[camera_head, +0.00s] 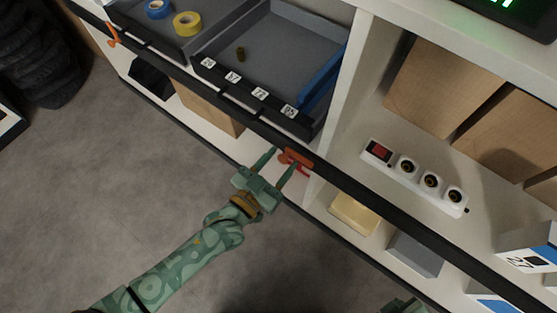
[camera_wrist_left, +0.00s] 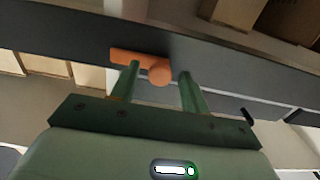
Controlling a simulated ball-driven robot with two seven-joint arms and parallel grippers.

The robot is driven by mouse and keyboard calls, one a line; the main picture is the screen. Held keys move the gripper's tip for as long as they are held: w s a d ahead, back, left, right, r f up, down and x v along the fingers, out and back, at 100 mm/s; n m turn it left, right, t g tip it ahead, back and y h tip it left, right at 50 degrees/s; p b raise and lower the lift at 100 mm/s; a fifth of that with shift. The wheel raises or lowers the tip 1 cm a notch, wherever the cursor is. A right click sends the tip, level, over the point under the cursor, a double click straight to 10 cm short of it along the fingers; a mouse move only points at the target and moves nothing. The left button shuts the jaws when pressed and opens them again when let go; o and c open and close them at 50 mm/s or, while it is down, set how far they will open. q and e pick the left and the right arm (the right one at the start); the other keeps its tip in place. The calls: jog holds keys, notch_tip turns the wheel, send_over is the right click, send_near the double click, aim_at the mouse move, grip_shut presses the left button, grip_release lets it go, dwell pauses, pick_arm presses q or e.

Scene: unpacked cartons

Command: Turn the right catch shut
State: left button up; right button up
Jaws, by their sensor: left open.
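The right catch (camera_head: 298,158) is an orange bar with a round knob on the black front rail below the grey tray. Its bar lies roughly along the rail. In the left wrist view the catch (camera_wrist_left: 158,72) shows its knob between my fingertips and its bar reaching left past one finger. My left gripper (camera_head: 283,161) is open, its two fingers pointing at the catch; I cannot tell whether they touch it. The left wrist view also shows the gripper (camera_wrist_left: 160,85). A green piece of mine at the bottom edge of the head view is mostly cut off.
Another orange catch (camera_head: 113,35) sits at the rail's far left. The grey tray (camera_head: 290,40) holds a small brown item; tape rolls (camera_head: 187,23) lie left of it. A power strip (camera_head: 415,176) and cardboard boxes (camera_head: 445,88) stand on the right shelf.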

pick_arm(q)
jog(key=c, duration=1)
